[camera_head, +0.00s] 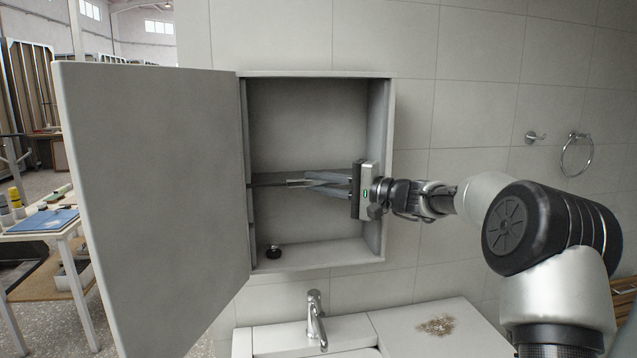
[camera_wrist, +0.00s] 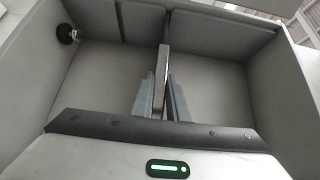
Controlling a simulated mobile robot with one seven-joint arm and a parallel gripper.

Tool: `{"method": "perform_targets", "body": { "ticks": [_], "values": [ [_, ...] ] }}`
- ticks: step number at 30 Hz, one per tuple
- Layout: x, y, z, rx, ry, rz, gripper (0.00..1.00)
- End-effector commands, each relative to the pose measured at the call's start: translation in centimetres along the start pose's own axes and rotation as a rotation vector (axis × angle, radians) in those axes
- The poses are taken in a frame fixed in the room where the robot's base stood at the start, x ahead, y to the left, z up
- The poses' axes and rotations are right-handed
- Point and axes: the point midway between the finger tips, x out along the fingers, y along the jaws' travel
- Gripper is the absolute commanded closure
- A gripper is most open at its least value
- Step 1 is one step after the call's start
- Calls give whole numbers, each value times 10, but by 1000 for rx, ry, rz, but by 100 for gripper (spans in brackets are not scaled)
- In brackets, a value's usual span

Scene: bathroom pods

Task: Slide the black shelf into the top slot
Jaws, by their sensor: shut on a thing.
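The black shelf (camera_head: 266,184) lies roughly level across the middle of the open wall cabinet (camera_head: 318,74) in the head view. My gripper (camera_head: 303,184) reaches in from the right and is shut on the shelf's front edge. In the wrist view the shelf (camera_wrist: 163,65) shows edge-on as a narrow strip between my two fingers (camera_wrist: 160,98). The shelf's left end is close to the cabinet's left inner wall. My gripper body covers its right end in the head view. I cannot tell whether either end sits in a slot.
The cabinet door (camera_head: 150,200) stands wide open at the left. A small black round thing (camera_head: 273,252) is on the cabinet floor. A faucet (camera_head: 316,320) and sink counter are below. A towel ring (camera_head: 577,155) and hook (camera_head: 535,137) are on the right wall.

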Motion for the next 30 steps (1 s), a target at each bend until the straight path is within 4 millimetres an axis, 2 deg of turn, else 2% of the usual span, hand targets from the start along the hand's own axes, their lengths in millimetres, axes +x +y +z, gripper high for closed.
{"method": "perform_targets", "body": {
  "ticks": [1,5,13,17,23,30],
  "values": [
    [1,-4,0,-4,0,-5,84],
    [1,-3,0,-3,0,-4,64],
    [0,2,-1,1,1,2,64],
    [-9,2,-1,0,2,1,64],
    [-47,2,-2,-1,5,0,64],
    [-107,1,-2,-2,6,-1,64]
  ]
}}
